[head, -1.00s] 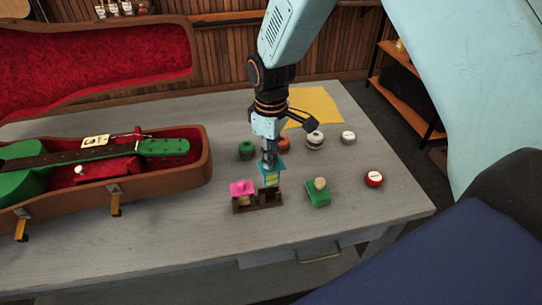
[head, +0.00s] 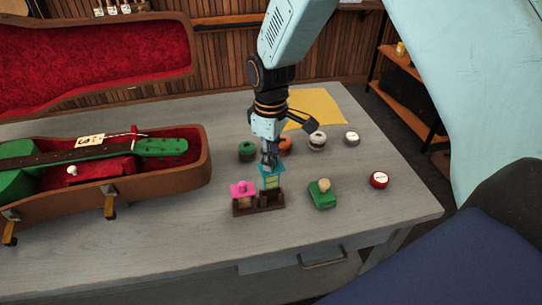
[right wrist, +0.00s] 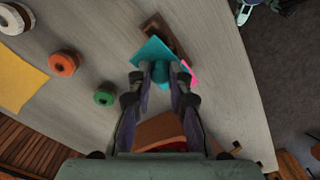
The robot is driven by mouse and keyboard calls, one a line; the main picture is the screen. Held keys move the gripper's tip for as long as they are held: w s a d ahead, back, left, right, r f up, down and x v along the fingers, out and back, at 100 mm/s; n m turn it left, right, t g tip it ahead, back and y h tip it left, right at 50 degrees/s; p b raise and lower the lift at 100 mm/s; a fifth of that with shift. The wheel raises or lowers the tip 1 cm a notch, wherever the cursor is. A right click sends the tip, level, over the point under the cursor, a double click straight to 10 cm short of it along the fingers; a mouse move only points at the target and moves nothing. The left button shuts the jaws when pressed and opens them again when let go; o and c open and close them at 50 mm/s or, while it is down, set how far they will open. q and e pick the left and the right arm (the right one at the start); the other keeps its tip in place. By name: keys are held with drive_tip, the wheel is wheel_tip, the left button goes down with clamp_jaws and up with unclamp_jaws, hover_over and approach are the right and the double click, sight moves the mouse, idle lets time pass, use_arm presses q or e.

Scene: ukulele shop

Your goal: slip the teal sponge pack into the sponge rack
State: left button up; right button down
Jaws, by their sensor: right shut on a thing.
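The teal sponge pack (head: 272,181), with a yellowish label on its front, is held upright in my right gripper (head: 270,160). The gripper points down with its fingers shut on the pack's top. The pack is over the right part of the small dark brown sponge rack (head: 258,210); I cannot tell whether its lower edge is inside the slot. A pink pack (head: 243,188) stands in the rack's left part. The right wrist view shows the teal pack (right wrist: 150,52) between the fingertips (right wrist: 160,72), partly covering the rack (right wrist: 158,24). My left gripper is out of view.
A green brush-like block with a round knob (head: 322,196) and a red tin (head: 379,180) lie right of the rack. Several round items and a yellow cloth (head: 318,108) are behind. An open ukulele case (head: 120,192) fills the left. The table front is clear.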

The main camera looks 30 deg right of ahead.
sight(271, 186)
drive_tip(key=shift+w+d+f+b, duration=0.15)
drive_tip(key=shift+f+b, duration=0.1)
drive_tip(key=shift+f, duration=0.15)
drive_tip(key=shift+w+d+f+b, duration=0.1)
drive_tip(key=shift+f+b, duration=0.1)
drive_tip(key=shift+f, duration=0.4)
drive_tip(key=shift+s+a+f+b, duration=0.2)
drive_tip(key=shift+s+f+b, duration=0.1)
drive_tip(key=shift+f, duration=0.2)
wheel_tip(271, 186, down, 3)
drive_tip(key=shift+w+r+b, duration=0.1)
drive_tip(key=shift+w+b, duration=0.05)
drive_tip(key=shift+b, duration=0.3)
drive_tip(key=shift+w+d, duration=0.15)
drive_tip(key=c, duration=1.5)
unclamp_jaws()
drive_tip(key=o, duration=0.3)
